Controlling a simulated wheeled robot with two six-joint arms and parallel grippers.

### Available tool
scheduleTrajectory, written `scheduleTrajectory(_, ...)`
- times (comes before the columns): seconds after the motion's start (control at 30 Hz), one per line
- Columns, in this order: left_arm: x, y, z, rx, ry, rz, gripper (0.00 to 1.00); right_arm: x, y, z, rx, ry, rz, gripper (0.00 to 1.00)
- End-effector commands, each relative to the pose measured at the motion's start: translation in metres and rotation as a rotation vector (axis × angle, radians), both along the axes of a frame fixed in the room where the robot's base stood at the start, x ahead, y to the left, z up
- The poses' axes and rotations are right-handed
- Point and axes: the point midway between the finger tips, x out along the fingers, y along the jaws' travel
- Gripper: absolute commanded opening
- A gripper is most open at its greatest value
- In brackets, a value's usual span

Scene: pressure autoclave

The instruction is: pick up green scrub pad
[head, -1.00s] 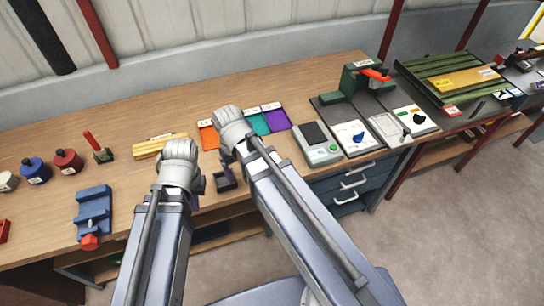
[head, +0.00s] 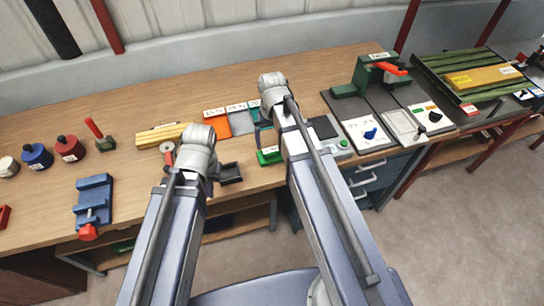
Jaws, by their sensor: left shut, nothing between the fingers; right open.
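A small green block with a pale label (head: 269,156), which looks like the green scrub pad, lies near the bench's front edge, left of the grey scale and partly behind my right arm. My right gripper (head: 262,124) is over the bench just behind it, open and mostly hidden by its own wrist; I see no contact with the pad. My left gripper (head: 214,166) is shut and empty, largely hidden by its wrist, beside a small black tray (head: 231,172).
Coloured labelled trays (head: 240,123) lie behind the grippers. A grey scale (head: 325,132) and labelled boards stand to the right. A red-rimmed round item (head: 168,149) and yellow bars (head: 160,135) are left of my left wrist. A blue vise (head: 94,199) sits further left.

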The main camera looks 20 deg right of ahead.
Motion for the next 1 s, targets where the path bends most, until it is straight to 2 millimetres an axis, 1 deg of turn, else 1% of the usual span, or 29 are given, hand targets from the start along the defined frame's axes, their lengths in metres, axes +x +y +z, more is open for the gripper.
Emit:
scheduleTrajectory(0.17,0.000,0.000,-0.009,0.000,0.000,0.000,0.00,0.001,0.000,-0.009,0.000,0.000,0.000,1.00)
scheduleTrajectory(0.5,0.000,0.000,-0.049,0.000,0.000,0.000,0.00,0.005,-0.001,-0.049,0.000,0.000,0.000,1.00)
scheduleTrajectory(0.6,0.000,0.000,-0.053,0.000,0.000,0.000,0.00,0.005,-0.001,-0.053,0.000,0.000,0.000,1.00)
scheduleTrajectory(0.83,0.000,0.000,-0.051,0.000,0.000,0.000,0.00,0.005,-0.001,-0.051,0.000,0.000,0.000,1.00)
scheduleTrajectory(1.0,0.000,0.000,-0.051,0.000,0.000,0.000,0.00,0.005,-0.001,-0.051,0.000,0.000,0.000,0.81)
